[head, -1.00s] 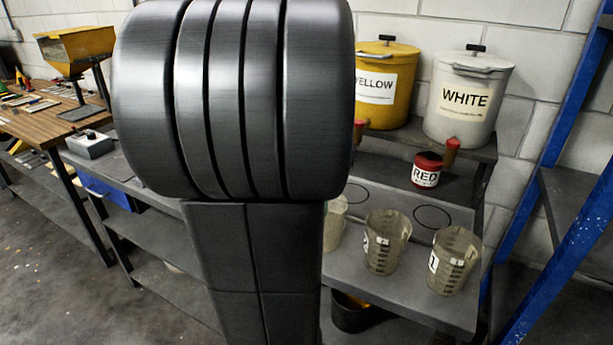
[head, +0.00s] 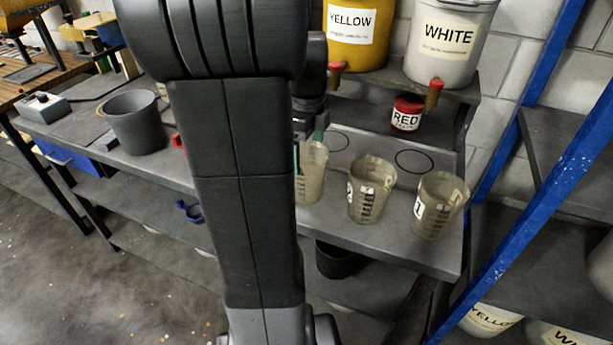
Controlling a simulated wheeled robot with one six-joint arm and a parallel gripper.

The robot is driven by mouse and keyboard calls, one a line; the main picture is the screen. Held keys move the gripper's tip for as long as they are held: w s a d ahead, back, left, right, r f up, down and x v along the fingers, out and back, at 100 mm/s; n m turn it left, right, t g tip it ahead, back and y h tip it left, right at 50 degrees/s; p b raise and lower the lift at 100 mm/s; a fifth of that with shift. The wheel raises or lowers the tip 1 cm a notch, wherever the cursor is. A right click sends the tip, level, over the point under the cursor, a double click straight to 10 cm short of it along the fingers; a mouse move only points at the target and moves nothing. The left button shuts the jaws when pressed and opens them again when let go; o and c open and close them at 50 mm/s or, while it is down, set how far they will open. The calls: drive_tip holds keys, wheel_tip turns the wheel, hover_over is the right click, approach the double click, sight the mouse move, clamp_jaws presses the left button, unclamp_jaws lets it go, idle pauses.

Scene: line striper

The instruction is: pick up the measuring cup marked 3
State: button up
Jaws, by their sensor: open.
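Three translucent measuring cups stand in a row on the grey bench. The right cup (head: 437,207) is marked 1 and the middle cup (head: 371,192) is marked 2. The left cup (head: 313,178) stands upright, partly hidden behind my arm, and no number shows on it. My gripper (head: 308,148) is open at the rim of this left cup, its green-tipped fingers apart. One finger shows by the cup's left side and the other at its back rim. I cannot tell whether either touches the cup or whether one is inside it.
A red paint tin (head: 407,114) stands behind the cups. A yellow drum (head: 357,35) and a white drum (head: 448,45) with taps sit on the raised shelf. A grey bucket (head: 137,124) stands on the bench to the left. A blue rack post (head: 520,150) rises at the right.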

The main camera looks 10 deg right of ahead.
drive_tip(key=shift+a+f, duration=0.1)
drive_tip(key=shift+f, duration=1.9)
drive_tip(key=c, duration=1.1)
drive_tip(key=shift+o, duration=0.2)
drive_tip(key=shift+r, duration=0.1)
